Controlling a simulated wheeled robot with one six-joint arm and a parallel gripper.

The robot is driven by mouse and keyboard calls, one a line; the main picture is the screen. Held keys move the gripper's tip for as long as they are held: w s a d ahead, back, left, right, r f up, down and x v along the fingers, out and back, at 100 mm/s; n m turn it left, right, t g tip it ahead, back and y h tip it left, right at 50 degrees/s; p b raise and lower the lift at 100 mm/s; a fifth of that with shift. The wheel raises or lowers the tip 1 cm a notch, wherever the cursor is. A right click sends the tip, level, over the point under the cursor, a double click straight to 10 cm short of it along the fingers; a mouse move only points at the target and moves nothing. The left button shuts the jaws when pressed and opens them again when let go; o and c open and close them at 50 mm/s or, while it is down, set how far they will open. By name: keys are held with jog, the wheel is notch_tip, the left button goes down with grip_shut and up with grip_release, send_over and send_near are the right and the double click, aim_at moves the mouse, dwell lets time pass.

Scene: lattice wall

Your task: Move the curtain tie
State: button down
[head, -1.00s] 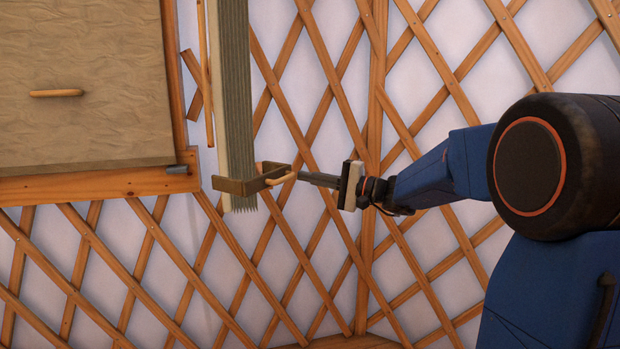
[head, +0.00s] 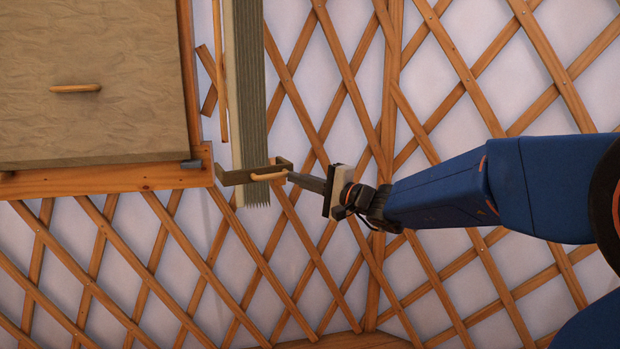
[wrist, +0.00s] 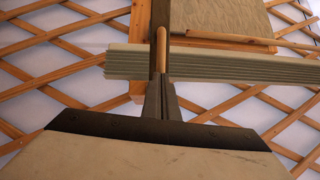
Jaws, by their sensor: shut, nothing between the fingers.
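The curtain tie (head: 232,178) is a flat brown band, bent like an open bracket around the lower part of the hanging curtain. A pale wooden handle (head: 268,177) sits at its right side. My gripper (head: 290,178) is shut and empty, coming from the right, with its tips at the handle's right end; whether they touch cannot be told. In the wrist view my shut fingers (wrist: 160,88) point at the wooden handle (wrist: 161,50), which lies along the dark band. The grey-green pleated curtain (head: 252,90) shows above and just below the tie.
A cloth-covered panel (head: 90,125) in a wooden frame (head: 110,180), with a small wooden handle (head: 75,88), is left of the curtain. A thin wooden rod (head: 219,80) hangs between them. The wooden lattice wall (head: 430,60) stands behind everything. The space below the curtain is open.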

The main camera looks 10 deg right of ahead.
aim_at(276, 177)
jog(key=shift+s+a, duration=0.2)
jog(key=shift+a, duration=1.65)
